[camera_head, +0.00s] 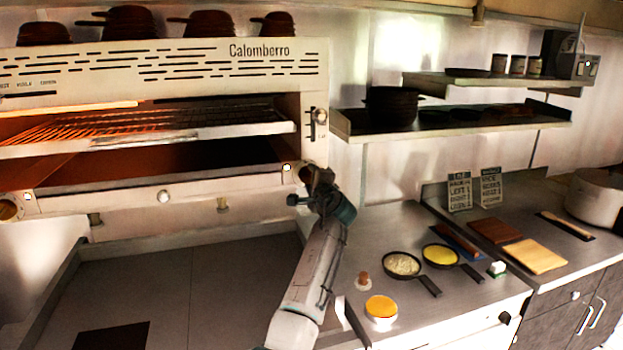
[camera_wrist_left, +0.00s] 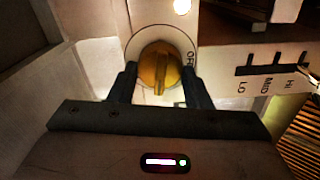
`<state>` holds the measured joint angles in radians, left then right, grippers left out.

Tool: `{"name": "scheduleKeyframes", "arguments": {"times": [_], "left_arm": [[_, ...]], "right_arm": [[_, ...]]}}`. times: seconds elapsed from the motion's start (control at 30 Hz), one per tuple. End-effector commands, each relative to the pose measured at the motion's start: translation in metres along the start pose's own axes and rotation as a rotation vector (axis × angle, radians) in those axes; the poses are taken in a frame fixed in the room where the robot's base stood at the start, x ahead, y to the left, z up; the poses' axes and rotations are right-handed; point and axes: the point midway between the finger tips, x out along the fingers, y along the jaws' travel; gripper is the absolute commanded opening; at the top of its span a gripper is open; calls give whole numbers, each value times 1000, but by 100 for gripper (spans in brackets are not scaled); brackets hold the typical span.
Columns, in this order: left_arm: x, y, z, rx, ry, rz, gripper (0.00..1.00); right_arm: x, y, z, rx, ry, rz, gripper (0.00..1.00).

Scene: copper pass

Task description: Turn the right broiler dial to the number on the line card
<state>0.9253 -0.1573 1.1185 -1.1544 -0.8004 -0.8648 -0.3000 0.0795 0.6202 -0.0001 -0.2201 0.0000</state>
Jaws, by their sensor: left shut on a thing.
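The right broiler dial (camera_wrist_left: 158,66) is a yellow knob on a pale round plate in the left wrist view. Its raised ridge points toward the bottom of that view, and an "OFF" mark stands to its right. My left gripper (camera_wrist_left: 163,84) is shut on the dial, one finger on each side. In the head view my left gripper (camera_head: 308,186) is at the broiler's lower right corner and hides the dial. Two dark line cards (camera_head: 459,191) (camera_head: 491,188) stand on the right counter; their numbers are too small to read surely. My right gripper is not in view.
The broiler (camera_head: 180,60) glows inside; its left dial (camera_head: 9,208) is at the far left. A lit lamp (camera_head: 286,167) sits beside my gripper. Pans (camera_head: 402,264) and boards (camera_head: 535,255) lie on the right counter.

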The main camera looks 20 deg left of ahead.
Motion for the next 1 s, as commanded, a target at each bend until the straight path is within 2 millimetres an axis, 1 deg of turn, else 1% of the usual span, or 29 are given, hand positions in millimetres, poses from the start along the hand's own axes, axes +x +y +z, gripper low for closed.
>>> {"name": "scheduleKeyframes", "arguments": {"times": [0.03, 0.33, 0.37, 0.4, 0.47, 0.77, 0.87, 1.0], "left_arm": [[0, 3, -1, 3, 2, 4, 21], [0, 3, -1, 3, 2, 5, 21], [0, 4, -1, 3, 2, 5, 46], [0, 3, -1, 3, 2, 5, 54], [0, 3, -1, 3, 1, 5, 65], [-1, 2, -1, 2, 1, 2, 65], [-8, 3, -2, 1, 2, 2, 65], [-28, 5, -2, -2, 2, 2, 65]], "right_arm": [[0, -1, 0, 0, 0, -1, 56], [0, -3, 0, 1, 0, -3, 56], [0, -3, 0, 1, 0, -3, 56], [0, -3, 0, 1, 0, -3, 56], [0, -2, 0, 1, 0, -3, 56], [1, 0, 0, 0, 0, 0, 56], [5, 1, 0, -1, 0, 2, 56], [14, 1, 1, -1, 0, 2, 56]]}}
